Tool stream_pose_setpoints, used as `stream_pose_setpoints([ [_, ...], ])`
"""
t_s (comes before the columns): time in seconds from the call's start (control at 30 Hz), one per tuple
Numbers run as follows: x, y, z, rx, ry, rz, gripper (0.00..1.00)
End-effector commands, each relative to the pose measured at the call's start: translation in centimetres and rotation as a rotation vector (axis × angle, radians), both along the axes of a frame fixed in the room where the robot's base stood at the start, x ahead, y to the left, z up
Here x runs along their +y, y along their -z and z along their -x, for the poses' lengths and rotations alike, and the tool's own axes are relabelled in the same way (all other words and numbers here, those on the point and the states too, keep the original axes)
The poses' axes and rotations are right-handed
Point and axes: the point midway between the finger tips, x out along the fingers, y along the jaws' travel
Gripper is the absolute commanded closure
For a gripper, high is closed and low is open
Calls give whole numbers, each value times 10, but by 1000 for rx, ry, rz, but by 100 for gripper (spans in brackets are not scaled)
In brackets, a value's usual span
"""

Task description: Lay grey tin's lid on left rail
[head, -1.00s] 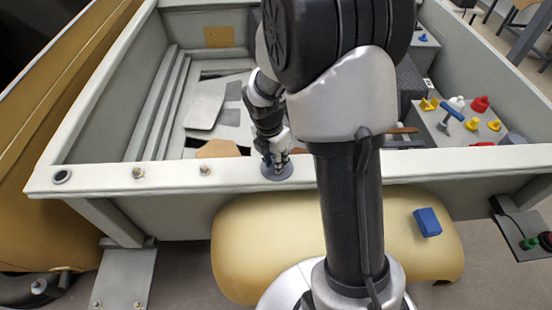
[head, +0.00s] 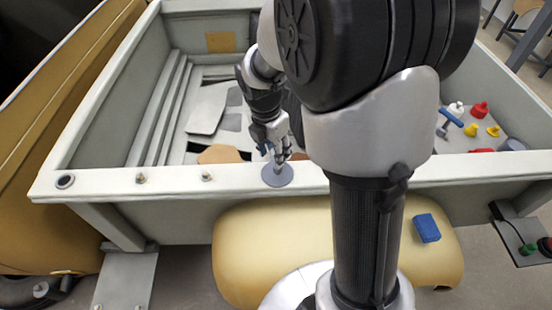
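The grey lid (head: 277,178), a flat round disc with a small knob, lies flat on the pale rail (head: 110,183) that runs across the picture nearest me. It sits near the middle of the rail, to the right of two brass bolts. My gripper (head: 275,153) is just above and behind the lid, its fingers looking parted around or just above the knob. The exact gap between fingers and knob is too small to tell. A grey round tin (head: 514,144) stands at the right, partly hidden behind the rail.
A grey shelf at the right holds a red piece (head: 480,109), yellow pieces (head: 471,129) and a blue-handled tool (head: 451,118). A blue block (head: 427,228) lies on the tan rounded cover (head: 240,250) below the rail. The rail's left stretch has bolts and a round fitting (head: 65,181).

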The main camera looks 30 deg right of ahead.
Motion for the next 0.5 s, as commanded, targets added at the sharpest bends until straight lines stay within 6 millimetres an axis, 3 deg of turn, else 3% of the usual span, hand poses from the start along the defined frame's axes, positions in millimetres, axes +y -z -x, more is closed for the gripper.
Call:
stream_pose_setpoints([
  [0.1,3,-23,0,-4,0,1,61],
  [0.33,7,-45,4,-6,18,-3,61],
  [0.5,18,-79,29,-92,263,-36,61],
])
